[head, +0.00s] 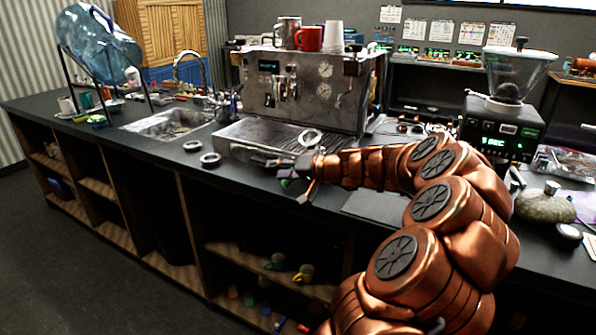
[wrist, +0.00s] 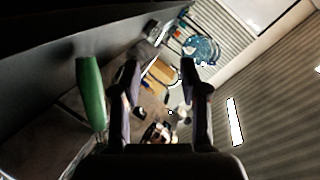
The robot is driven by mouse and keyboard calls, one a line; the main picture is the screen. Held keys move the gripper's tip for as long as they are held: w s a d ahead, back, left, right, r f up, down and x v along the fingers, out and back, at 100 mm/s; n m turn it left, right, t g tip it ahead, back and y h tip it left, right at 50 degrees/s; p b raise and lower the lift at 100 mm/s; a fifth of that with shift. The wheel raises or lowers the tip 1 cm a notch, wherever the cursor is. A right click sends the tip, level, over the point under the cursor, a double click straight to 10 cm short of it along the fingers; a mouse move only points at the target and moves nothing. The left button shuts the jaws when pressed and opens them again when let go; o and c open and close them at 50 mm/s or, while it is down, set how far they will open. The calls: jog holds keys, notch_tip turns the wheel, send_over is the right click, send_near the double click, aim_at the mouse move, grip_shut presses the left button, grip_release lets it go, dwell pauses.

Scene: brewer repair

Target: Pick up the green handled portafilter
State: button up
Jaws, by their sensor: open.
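A green handle (wrist: 91,92) shows in the wrist view, to the left of my left finger and outside the jaws. I take it for the portafilter's handle; its metal head is not clear there. My gripper (wrist: 160,72) is open, its two dark fingers apart, with nothing seen held between them. In the head view my gripper (head: 296,182) is small and dark at the counter's front edge, below the espresso machine's drip tray. A round metal ring (head: 310,138) stands just above it; I cannot tell whether it belongs to the portafilter.
The espresso machine (head: 305,90) stands behind my gripper, with cups on top. The sink (head: 170,122) and two dark round items (head: 210,159) are to the left. A grinder (head: 500,125) stands at right. Open shelves (head: 265,262) lie below the counter (head: 100,135).

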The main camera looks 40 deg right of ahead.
jog(key=s+d+h, duration=0.1)
jog(key=d, duration=0.2)
jog(key=s+d+f+m+h, duration=0.1)
jog(key=d, duration=0.3)
jog(key=s+d+f+m+t, duration=0.1)
jog(key=d, duration=0.2)
jog(key=shift+s+d+f+h, duration=0.1)
jog(key=shift+d+f+h, duration=0.15)
jog(key=shift+h, duration=0.15)
jog(key=shift+d+m, duration=0.3)
jog(key=shift+p+x, duration=0.75)
jog(key=shift+x, duration=3.1)
jog(key=shift+a, duration=0.1)
grip_shut()
jog(key=shift+r, duration=0.1)
